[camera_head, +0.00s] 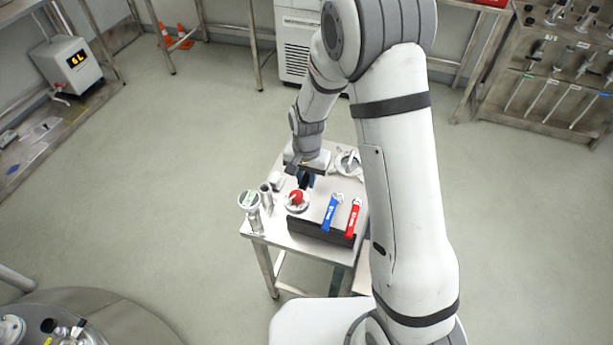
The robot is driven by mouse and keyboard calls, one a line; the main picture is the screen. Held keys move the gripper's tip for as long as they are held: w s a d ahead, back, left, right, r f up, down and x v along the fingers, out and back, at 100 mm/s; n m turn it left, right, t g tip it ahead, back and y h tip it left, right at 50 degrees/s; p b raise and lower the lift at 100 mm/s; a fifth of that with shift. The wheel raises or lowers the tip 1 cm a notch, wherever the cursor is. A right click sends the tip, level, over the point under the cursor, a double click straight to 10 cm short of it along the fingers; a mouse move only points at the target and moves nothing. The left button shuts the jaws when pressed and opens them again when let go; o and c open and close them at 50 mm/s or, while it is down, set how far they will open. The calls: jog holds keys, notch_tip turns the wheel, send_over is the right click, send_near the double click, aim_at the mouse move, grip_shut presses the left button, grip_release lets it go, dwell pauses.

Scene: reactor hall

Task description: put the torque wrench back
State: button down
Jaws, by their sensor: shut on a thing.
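My gripper (305,182) points down over the steel table, just behind a round part with a red knob. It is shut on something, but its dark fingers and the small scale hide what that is. A blue-handled tool (331,213) and a red-handled tool (353,218) lie side by side on a dark block (318,232) at the table's front right. Both have metal heads at their far ends. I cannot tell whether either is the torque wrench.
The steel table (285,240) also holds the red-knobbed part (296,200), a round gauge (249,201) and a metal clamp-like part (348,162). A tool rack (545,90) stands at the back right. A tank (90,315) is at the front left. Open floor surrounds the table.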

jog(key=shift+d+f+b, duration=0.15)
jog(key=shift+f+b, duration=2.35)
jog(key=shift+f, duration=1.4)
jog(key=c, duration=1.2)
grip_release()
jog(key=shift+s, duration=0.1)
jog(key=shift+s+r+p, duration=0.1)
jog(key=shift+r+p, duration=1.55)
jog(key=shift+r, duration=1.45)
